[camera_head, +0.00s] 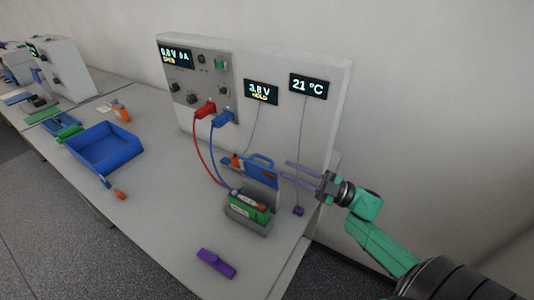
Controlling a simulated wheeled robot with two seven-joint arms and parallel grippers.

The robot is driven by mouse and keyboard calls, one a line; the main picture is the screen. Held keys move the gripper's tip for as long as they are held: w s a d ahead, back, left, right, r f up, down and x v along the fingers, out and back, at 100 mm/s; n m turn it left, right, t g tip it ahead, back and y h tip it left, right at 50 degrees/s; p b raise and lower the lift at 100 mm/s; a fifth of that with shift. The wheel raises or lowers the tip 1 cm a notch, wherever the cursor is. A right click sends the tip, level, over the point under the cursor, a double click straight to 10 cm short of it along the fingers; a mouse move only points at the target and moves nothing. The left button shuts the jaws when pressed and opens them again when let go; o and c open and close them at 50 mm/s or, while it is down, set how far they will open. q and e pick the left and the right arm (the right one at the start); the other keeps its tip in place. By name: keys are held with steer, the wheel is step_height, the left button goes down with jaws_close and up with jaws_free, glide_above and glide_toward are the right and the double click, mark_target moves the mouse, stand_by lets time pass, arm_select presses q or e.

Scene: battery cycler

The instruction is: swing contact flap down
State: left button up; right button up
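The blue contact flap (262,161) stands raised at the back of a grey cell holder (247,225). A green battery cell (240,212) sits in the holder in front of the flap. My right gripper (284,169) comes in from the right. Its two purple fingers are spread apart and point left, with the tips close to the right edge of the flap. I cannot tell whether they touch it. Nothing shows between the fingers. My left gripper is not in view.
The cycler panel (195,92) has a red plug (204,110) and a blue plug (222,118), with leads running down to the holder. A purple piece (215,263) lies on the front of the bench. A blue tray (103,150) stands to the left. Bench between tray and holder is mostly clear.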

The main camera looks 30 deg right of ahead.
mark_target(266, 159)
steer(key=x, duration=0.2)
steer(key=p+x, duration=0.1)
steer(key=x, duration=0.4)
steer(key=shift+w+d+f+p, duration=0.1)
steer(key=shift+w+d+p, duration=0.2)
steer(key=shift+w+p, duration=0.1)
steer(key=shift+a, duration=0.25)
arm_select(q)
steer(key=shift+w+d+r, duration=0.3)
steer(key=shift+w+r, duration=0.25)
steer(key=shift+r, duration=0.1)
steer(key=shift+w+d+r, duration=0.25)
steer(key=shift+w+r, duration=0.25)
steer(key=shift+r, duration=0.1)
arm_select(e)
steer(key=shift+d, duration=0.1)
jaws_close()
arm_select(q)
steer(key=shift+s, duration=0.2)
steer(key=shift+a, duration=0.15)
